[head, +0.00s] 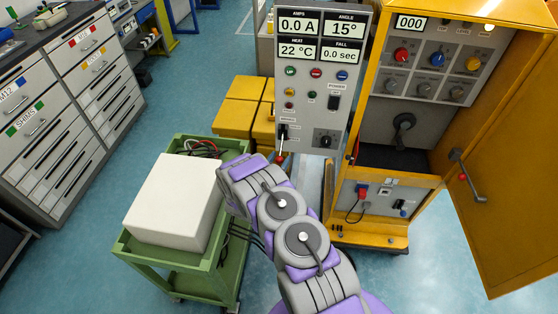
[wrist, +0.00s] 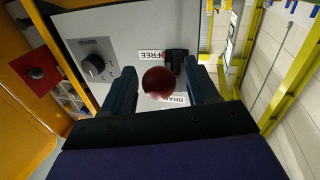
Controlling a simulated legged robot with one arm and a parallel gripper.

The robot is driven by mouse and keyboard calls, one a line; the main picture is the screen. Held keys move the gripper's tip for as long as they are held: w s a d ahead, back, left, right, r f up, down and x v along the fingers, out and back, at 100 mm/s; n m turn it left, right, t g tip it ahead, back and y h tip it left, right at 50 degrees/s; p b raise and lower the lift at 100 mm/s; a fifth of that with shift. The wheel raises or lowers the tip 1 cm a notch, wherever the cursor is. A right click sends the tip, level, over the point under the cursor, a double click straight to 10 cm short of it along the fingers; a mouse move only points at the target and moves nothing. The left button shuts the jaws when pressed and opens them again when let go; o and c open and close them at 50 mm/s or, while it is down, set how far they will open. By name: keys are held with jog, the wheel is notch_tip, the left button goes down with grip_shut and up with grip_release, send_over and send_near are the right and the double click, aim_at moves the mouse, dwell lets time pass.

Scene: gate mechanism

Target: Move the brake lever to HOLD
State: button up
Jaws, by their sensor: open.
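The brake lever has a round dark-red knob (wrist: 158,81) and a black base on the grey panel. In the wrist view the knob sits between the two open fingers of my gripper (wrist: 159,72), with visible gaps at both sides. The FREE label (wrist: 154,56) is beside the lever's base; a partly hidden label beginning "BRA" (wrist: 176,100) is below the knob. No HOLD label can be read. In the head view the lever's red knob (head: 279,159) hangs low on the panel's left side, beside my wrist; my fingers are hidden there.
The grey control panel (head: 318,110) has a black rotary knob (head: 325,139) right of the lever. A yellow cabinet (head: 373,232) with an open door stands at right. A green cart (head: 228,268) carrying a white box (head: 172,203) stands left of my arm.

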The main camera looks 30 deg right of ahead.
grip_shut()
dwell(0.5)
